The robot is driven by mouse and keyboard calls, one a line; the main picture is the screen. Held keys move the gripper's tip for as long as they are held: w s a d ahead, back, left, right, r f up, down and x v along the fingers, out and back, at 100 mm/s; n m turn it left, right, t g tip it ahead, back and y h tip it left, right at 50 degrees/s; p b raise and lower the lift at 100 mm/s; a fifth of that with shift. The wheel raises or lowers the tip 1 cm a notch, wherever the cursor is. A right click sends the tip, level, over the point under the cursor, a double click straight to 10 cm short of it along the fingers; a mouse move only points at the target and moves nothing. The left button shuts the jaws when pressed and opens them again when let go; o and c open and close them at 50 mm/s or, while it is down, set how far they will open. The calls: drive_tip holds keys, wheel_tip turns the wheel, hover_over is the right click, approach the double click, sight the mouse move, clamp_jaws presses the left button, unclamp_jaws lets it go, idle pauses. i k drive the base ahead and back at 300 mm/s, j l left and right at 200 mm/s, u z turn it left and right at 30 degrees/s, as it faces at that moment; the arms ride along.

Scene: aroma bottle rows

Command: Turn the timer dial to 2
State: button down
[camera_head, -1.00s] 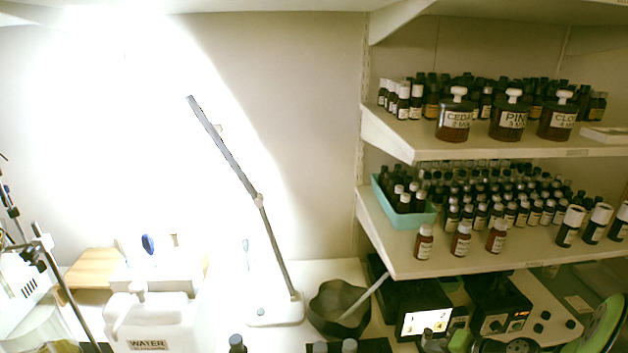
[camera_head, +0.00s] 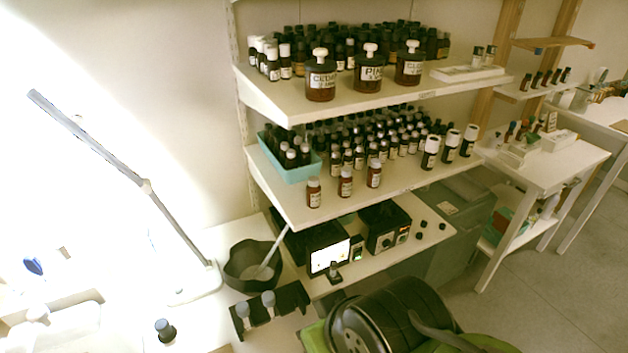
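A black control box (camera_head: 377,221) stands on the low white surface under the shelves, right of centre. Its front has a round dial (camera_head: 386,242) and a small lit orange panel. I cannot read the dial's numbers or its setting, and cannot be sure that it is the timer. To its left is a black device with a bright white screen (camera_head: 328,257), and a small unit with a green display (camera_head: 358,251) sits between them. My black and green arm parts fill the bottom centre, in front of and below the boxes. My gripper's fingertips do not show.
Shelves above hold many dark bottles and labelled jars (camera_head: 369,73). A dark bowl (camera_head: 250,265) and a black rack (camera_head: 270,306) stand left of the devices. A bright lamp (camera_head: 120,160) is at left. Open floor (camera_head: 540,260) lies at right.

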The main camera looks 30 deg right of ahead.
sight(387, 243)
drive_tip(key=z, duration=1.35)
drive_tip(key=i+l+u, duration=0.1)
drive_tip(key=u, duration=0.4)
drive_tip(key=i+l+u, duration=0.1)
drive_tip(key=u, duration=0.4)
drive_tip(key=l+u, duration=0.3)
drive_tip(key=u, duration=0.2)
drive_tip(key=i, duration=0.05)
